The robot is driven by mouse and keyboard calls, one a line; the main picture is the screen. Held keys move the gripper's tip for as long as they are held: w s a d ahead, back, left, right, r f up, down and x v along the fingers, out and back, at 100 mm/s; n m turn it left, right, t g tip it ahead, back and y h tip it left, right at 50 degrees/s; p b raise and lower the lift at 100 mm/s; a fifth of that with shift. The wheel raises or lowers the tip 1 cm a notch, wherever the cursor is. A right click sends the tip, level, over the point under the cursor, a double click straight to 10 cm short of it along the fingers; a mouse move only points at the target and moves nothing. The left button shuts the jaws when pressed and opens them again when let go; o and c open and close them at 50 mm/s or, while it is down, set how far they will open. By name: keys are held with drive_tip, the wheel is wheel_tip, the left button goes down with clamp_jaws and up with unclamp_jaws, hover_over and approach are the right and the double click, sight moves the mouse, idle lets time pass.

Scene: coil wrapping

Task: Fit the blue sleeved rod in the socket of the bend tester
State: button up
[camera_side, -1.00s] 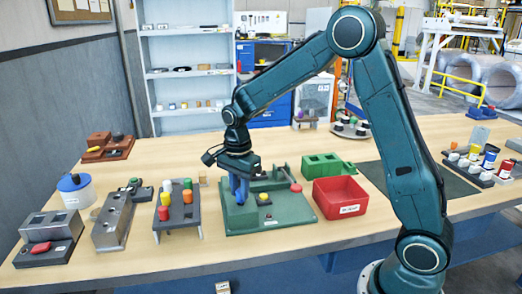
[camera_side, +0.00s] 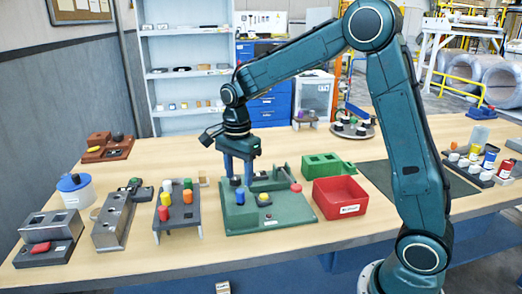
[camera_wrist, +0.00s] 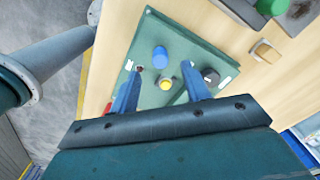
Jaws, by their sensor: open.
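The bend tester is a green base (camera_side: 275,223) with a yellow button (camera_side: 264,197) and a red-knobbed lever (camera_side: 295,188). The blue sleeved rod (camera_side: 240,196) stands upright at its left part. In the wrist view its blue top (camera_wrist: 160,55) shows near the yellow button (camera_wrist: 166,83) and a black knob (camera_wrist: 210,75). The socket around the rod's foot is hidden. My gripper (camera_side: 238,179) is open and empty, pointing down above the rod; its blue fingers are apart in the wrist view (camera_wrist: 162,82).
A red bin (camera_side: 340,206) and a green block with openings (camera_side: 326,164) stand right of the tester. A rack of coloured rods (camera_side: 180,219) and a grey metal block (camera_side: 112,222) stand left.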

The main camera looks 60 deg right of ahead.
wheel_tip(320, 180, up, 9)
idle(0.4)
idle(0.5)
drive_tip(key=s+a+n+t, duration=0.2)
drive_tip(key=s+n, duration=0.7)
drive_tip(key=s, duration=0.3)
drive_tip(key=s+a+n+t, duration=0.1)
drive_tip(key=s+n+t, duration=0.2)
drive_tip(key=s+n, duration=0.6)
drive_tip(key=shift+s+a+r+n+t, duration=0.35)
drive_tip(key=shift+s+r+n, duration=0.1)
drive_tip(key=shift+s, duration=1.55)
drive_tip(key=shift+o, duration=0.2)
